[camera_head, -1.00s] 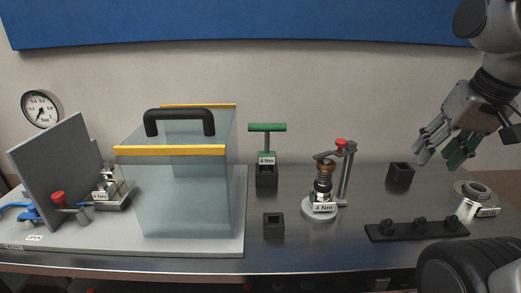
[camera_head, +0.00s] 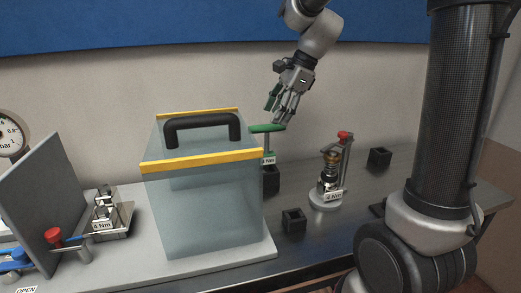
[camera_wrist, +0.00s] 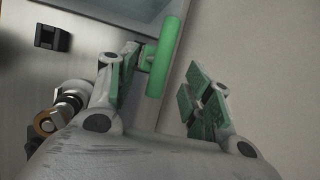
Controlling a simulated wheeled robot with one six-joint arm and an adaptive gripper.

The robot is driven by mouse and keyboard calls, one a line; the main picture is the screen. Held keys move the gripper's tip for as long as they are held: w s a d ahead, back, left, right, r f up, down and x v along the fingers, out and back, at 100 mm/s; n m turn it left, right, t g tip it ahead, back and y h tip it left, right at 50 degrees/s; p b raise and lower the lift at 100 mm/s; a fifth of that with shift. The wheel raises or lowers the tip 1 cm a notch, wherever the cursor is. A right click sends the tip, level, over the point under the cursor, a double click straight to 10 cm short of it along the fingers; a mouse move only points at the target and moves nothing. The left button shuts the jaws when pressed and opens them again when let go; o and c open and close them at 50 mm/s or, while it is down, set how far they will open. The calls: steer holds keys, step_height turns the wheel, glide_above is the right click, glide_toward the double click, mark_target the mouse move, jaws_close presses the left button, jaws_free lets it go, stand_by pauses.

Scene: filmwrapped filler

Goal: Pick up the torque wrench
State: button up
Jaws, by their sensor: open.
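The torque wrench (camera_head: 264,128) has a green T-shaped handle and a 4 Nm label. It stands upright in a black square holder (camera_head: 271,180), partly hidden behind the clear box. My gripper (camera_head: 281,108) is open, pointing down just above the right part of the green handle. In the wrist view the green handle (camera_wrist: 166,55) shows between the spread fingers of my gripper (camera_wrist: 164,88), nearer the left finger. The fingers do not look closed on it; I cannot tell whether one touches it.
A clear box (camera_head: 205,215) with yellow edges and a black handle stands close left of the wrench. A fitting on a round stand (camera_head: 327,195) with a red-knobbed clamp is to the right. Black square holders (camera_head: 293,220) (camera_head: 379,157) stand on the metal bench. A blue panel is above.

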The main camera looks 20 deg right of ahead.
mark_target(270, 124)
steer(key=x, duration=0.6)
steer(key=shift+w+a+f, duration=0.1)
steer(key=shift+w+f, duration=0.05)
jaws_close()
